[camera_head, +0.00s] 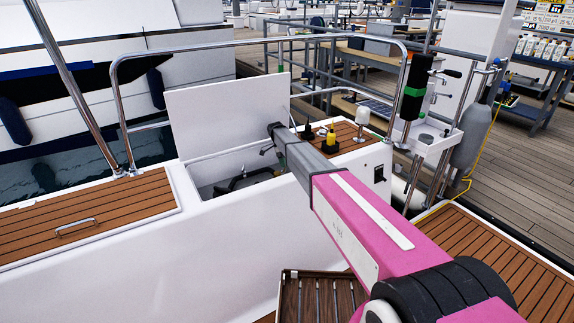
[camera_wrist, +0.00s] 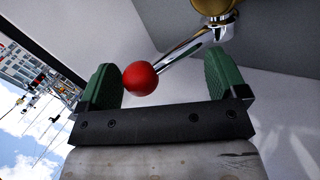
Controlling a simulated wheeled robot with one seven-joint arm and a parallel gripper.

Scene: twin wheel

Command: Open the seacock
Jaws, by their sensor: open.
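In the wrist view, the seacock shows as a brass body (camera_wrist: 212,6) at the top, with a chrome lever (camera_wrist: 185,50) that ends in a red ball knob (camera_wrist: 140,78). My gripper (camera_wrist: 162,80) is open, with a green pad on each side of the knob and lever. The knob lies close to the left pad; I cannot tell if they touch. The right pad stands close to the lever's upper part. In the head view, my gripper end (camera_head: 275,130) is at the open locker; the seacock is not discernible there.
The white locker lid (camera_head: 222,108) stands raised behind the opening. Dark hose-like parts (camera_head: 245,180) lie inside the locker. A teak panel (camera_head: 345,140) with a yellow-topped item (camera_head: 331,137) is to the right. A chrome rail (camera_head: 190,49) arches behind the lid.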

